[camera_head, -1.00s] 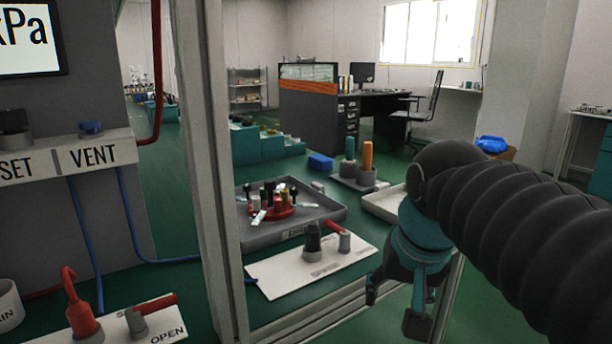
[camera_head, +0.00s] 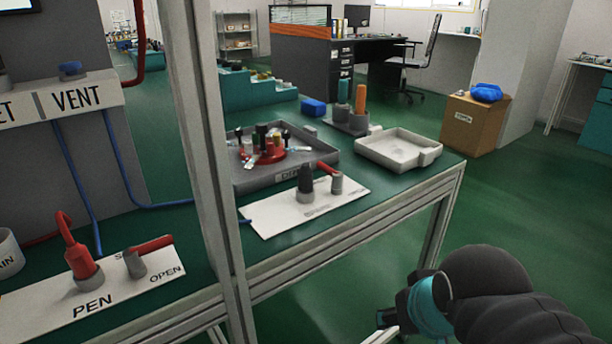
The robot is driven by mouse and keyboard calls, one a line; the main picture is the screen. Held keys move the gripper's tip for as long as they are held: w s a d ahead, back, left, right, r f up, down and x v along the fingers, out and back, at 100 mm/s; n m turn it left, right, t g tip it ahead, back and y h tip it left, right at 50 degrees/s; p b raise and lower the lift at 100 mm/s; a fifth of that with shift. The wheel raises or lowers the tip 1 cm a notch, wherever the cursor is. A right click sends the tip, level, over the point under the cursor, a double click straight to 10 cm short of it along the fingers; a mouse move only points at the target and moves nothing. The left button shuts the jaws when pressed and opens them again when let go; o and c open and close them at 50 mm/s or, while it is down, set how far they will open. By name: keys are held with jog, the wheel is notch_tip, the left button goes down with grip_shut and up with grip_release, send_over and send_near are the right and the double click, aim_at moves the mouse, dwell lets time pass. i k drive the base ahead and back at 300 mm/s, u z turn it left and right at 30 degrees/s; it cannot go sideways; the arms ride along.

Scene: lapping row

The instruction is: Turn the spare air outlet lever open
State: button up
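Two white plates carry valves with red levers; I cannot read which is the spare outlet. On the right plate (camera_head: 285,219), a red lever (camera_head: 327,170) sits on a grey post beside a black fitting (camera_head: 306,181), angled up to the left. On the left plate (camera_head: 35,311), marked PEN and OPEN, another red lever (camera_head: 152,244) points right from its grey post, beside a red fitting (camera_head: 80,258). My gripper (camera_head: 386,328) is low at the bottom, in front of the bench and apart from both levers. Its fingers are partly cut off and hidden, so their opening is unclear.
An upright frame post (camera_head: 208,150) stands between the two plates. Behind the right plate are a grey tray (camera_head: 325,158) with a red holder and a pale empty tray (camera_head: 399,150). A cardboard box (camera_head: 474,125) stands on the floor at right. Open floor lies right of the bench.

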aim_at(337, 177)
jog(key=z, duration=0.05)
jog(key=k, duration=1.15)
jog(key=u, duration=0.75)
jog(key=i, duration=1.05)
jog(key=z, duration=0.75)
